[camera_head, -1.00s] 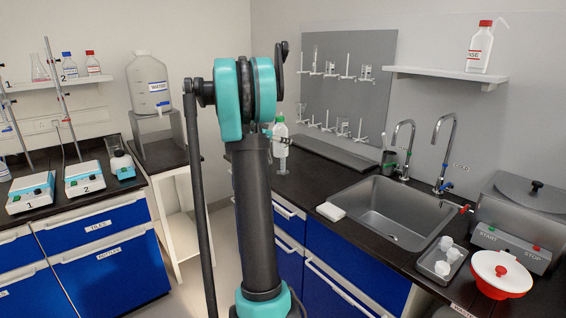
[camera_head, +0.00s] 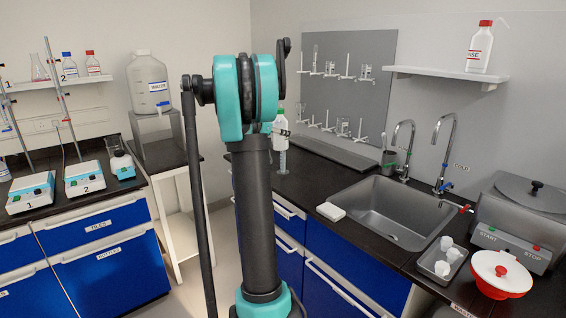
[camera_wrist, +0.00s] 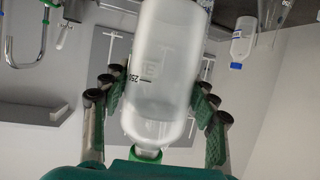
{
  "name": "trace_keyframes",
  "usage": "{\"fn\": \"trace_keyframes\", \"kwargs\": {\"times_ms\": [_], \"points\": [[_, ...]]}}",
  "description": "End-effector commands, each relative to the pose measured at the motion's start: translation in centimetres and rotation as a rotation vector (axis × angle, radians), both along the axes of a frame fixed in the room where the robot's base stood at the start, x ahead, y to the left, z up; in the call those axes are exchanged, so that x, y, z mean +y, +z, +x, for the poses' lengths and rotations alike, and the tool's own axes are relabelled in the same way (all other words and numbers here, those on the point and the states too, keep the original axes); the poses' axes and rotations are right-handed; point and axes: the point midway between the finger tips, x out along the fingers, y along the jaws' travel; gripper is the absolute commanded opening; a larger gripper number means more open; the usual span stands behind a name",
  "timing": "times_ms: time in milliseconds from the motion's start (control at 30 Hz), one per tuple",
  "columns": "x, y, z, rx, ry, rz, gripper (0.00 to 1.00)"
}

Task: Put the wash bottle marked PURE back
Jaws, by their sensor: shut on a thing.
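A clear bottle with a green cap (camera_head: 281,138) is held upright over the dark counter near the back corner, partly behind my arm in the head view. In the wrist view the same bottle (camera_wrist: 160,75) appears upside down, its green cap at the bottom edge and a 250 mark on its wall. The word PURE cannot be read. My gripper (camera_wrist: 160,98) is shut on the bottle, with a finger on each side of its body. In the head view my arm hides most of the gripper.
A wall shelf (camera_head: 440,73) at the upper right bears a red-capped wash bottle (camera_head: 480,48), with bare board to its left. A WATER carboy (camera_head: 149,80) stands left of my arm.

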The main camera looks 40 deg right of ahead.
Motion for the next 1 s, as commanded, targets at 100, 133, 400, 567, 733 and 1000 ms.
{"fn": "trace_keyframes", "kwargs": {"times_ms": [100, 133, 400, 567, 733, 1000], "points": [[-0.4, 0.2, -0.3, 0.001, -0.001, 0.001, 0.43], [-0.7, 0.3, -0.6, 0.002, 0.0, 0.003, 0.43], [-6.3, 2.2, -5.4, 0.009, 0.007, 0.024, 0.43], [-8.5, 3.2, -7.7, 0.008, 0.014, 0.029, 0.43], [-9.3, 2.5, -8.5, 0.008, 0.018, 0.03, 0.43], [-9.3, -3.4, -8.4, 0.008, 0.02, 0.03, 0.43]]}}
